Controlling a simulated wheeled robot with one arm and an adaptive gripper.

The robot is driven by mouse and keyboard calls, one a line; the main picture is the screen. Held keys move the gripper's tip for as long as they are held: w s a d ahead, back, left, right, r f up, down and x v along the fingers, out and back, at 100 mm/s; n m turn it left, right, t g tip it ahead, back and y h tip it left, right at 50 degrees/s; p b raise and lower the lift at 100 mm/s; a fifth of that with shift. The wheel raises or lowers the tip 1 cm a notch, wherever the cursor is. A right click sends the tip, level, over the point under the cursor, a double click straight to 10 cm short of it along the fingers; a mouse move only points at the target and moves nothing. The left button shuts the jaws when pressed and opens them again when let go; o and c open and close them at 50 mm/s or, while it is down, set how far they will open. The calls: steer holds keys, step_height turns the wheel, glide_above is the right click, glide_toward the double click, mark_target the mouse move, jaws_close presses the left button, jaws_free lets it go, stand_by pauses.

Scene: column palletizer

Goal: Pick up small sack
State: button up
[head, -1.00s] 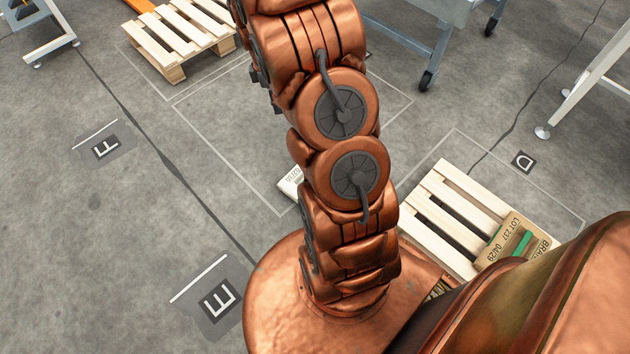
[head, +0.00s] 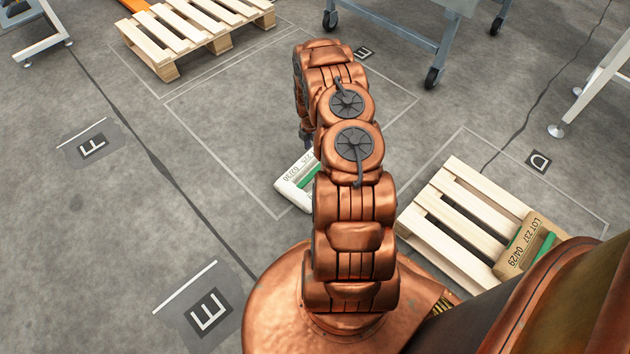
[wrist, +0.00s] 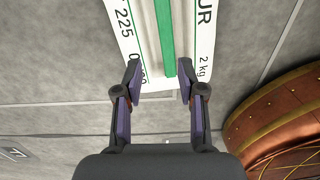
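The small sack (head: 297,187) is white with a green stripe and lies on the floor inside a painted outline, partly hidden behind my arm in the head view. In the wrist view the sack (wrist: 145,35) fills the upper middle, its green stripe running between the fingers, with "2 kg" printed at its right side. My gripper (wrist: 158,78) is open and empty, one finger towards each side of the sack's near end. The wrist view does not show clearly how high the fingers are above it. In the head view the fingers are mostly hidden by my arm.
A wooden pallet (head: 440,212) at right carries a brown sack (head: 530,245) with a green stripe. Another pallet (head: 188,38) stands at upper left. A wheeled grey table (head: 405,38) is at the top. Floor to the left is clear.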

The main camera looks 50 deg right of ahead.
steer(key=shift+n, duration=0.7)
steer(key=f, duration=0.2)
steer(key=f+b, duration=0.1)
steer(key=f, duration=0.2)
steer(key=s+d+f, duration=0.1)
steer(key=f, duration=0.2)
steer(key=shift+b, duration=0.3)
steer(key=f+b, duration=0.1)
steer(key=f, duration=0.1)
steer(key=f+b, duration=0.1)
steer(key=f, duration=0.1)
steer(key=a+f+b, duration=0.1)
steer(key=f, duration=0.2)
steer(key=shift+s+f, duration=0.1)
steer(key=shift+s, duration=0.1)
steer(key=shift+c, duration=0.3)
jaws_close()
